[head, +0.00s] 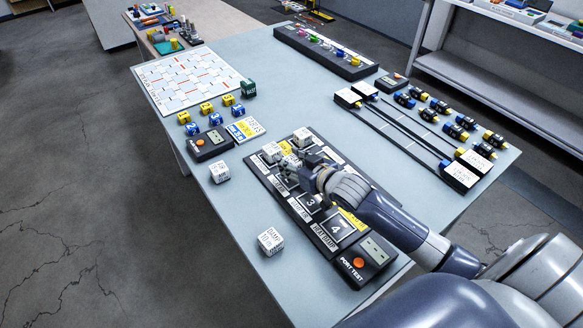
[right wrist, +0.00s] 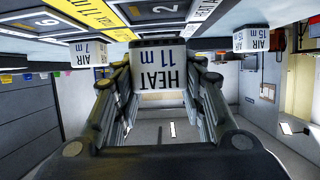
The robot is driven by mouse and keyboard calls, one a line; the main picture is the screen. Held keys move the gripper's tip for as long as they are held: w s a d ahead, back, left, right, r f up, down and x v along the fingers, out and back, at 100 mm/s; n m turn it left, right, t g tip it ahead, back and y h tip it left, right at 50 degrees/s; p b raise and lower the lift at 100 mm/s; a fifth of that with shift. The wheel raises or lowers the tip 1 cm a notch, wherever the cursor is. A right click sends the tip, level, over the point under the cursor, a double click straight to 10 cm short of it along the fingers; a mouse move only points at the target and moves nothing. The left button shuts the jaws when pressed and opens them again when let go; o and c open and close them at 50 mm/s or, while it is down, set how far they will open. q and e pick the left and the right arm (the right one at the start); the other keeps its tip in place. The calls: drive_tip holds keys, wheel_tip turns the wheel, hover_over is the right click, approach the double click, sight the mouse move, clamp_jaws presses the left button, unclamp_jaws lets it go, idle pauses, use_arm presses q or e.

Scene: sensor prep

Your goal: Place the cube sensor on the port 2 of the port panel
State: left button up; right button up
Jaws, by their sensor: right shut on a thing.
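My right gripper (head: 296,172) is over the upper part of the dark port panel (head: 325,246). In the right wrist view my right gripper (right wrist: 160,85) is shut on a white cube sensor (right wrist: 163,72) marked "HEAT 11 m". In that view a port pad marked 2 (right wrist: 193,8) shows behind the held cube; I cannot tell whether the cube touches it. In the head view my gripper mostly hides the held cube and port 2. Ports 3 (head: 311,203) and 4 (head: 336,229) show bare. My left gripper is not in view.
White cubes stand on the panel (head: 271,152) (head: 302,137). Loose white cubes lie left of it, one nearer the meter (head: 219,172) and one near the front edge (head: 270,241). A port test meter (head: 365,262) sits at the panel's near end. The far table middle is clear.

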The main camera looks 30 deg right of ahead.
drive_tip(key=shift+f, duration=1.4)
drive_tip(key=shift+s, duration=0.1)
drive_tip(key=o, duration=1.1)
drive_tip(key=shift+f, duration=0.1)
drive_tip(key=v, duration=1.2)
